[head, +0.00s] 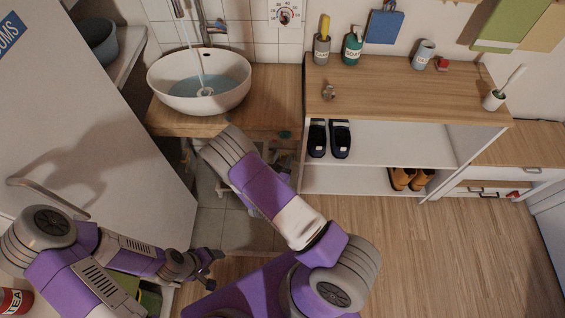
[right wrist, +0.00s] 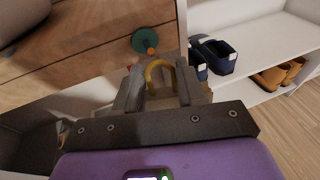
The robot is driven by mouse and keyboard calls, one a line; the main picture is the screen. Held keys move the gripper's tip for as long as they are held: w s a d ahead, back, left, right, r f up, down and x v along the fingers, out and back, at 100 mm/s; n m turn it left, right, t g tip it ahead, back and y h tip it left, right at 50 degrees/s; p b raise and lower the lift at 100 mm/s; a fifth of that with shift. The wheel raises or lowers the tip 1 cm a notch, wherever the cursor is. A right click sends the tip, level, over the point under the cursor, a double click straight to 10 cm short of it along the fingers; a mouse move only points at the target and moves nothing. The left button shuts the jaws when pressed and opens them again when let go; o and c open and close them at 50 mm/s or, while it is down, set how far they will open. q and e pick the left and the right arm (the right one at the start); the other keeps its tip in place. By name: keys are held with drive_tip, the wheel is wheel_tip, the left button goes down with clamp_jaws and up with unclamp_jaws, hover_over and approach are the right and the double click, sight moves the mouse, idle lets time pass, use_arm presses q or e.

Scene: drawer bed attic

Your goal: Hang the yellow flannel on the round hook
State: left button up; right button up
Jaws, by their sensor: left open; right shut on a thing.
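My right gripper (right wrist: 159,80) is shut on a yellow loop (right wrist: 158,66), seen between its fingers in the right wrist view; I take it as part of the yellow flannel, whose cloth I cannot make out. A round green hook with an orange tip (right wrist: 145,40) is on the wooden front just beyond the fingertips, with the loop apparently short of it. The green hook also shows in the head view (head: 285,134), under the counter edge. There my right arm hides most of the right gripper. My left gripper (head: 208,268) is open and empty at the lower left.
A white basin (head: 200,82) with running water stands on the wooden counter (head: 276,85). A shelf unit (head: 385,150) with dark and orange shoes is to the right. A grey door (head: 95,130) stands at left. Wooden floor at right (head: 440,260) is clear.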

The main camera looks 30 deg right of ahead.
drive_tip(key=shift+w+d+f+b, duration=0.3)
drive_tip(key=shift+w+d, duration=0.25)
drive_tip(key=shift+w, duration=0.35)
drive_tip(key=shift+w+d+f+b, duration=0.15)
drive_tip(key=shift+w+d+b, duration=0.2)
drive_tip(key=shift+w+d, duration=0.45)
drive_tip(key=shift+w+d+f+b, duration=0.25)
drive_tip(key=shift+w+d+b, duration=0.1)
drive_tip(key=shift+w, duration=0.7)
drive_tip(key=o, duration=0.8)
